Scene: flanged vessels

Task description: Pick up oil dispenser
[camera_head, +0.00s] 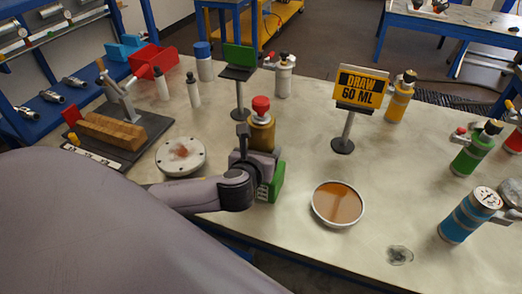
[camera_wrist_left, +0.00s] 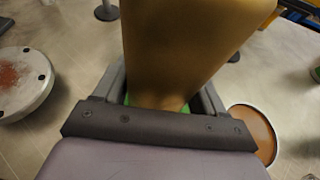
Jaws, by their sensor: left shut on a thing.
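The oil dispenser (camera_head: 261,133), a golden-brown vessel with a red cap, stands near the middle of the table in the head view. My left gripper (camera_head: 254,154) is shut around its lower body. In the left wrist view the golden body (camera_wrist_left: 185,50) fills the space between the fingers (camera_wrist_left: 165,95), and it looks tilted in that picture. A green block (camera_head: 272,182) shows just below the gripper, and the arm partly covers it. The dispenser's base is hidden, so I cannot tell whether it touches the table. My right gripper is not in view.
A round dish of brown liquid (camera_head: 338,203) lies to the right. A yellow "DRAW 60 ML" sign (camera_head: 360,86) stands behind it. A white disc (camera_head: 181,157) lies left. Amber (camera_head: 400,98), green (camera_head: 476,149) and blue (camera_head: 469,216) vessels stand right. The table between sign and dish is clear.

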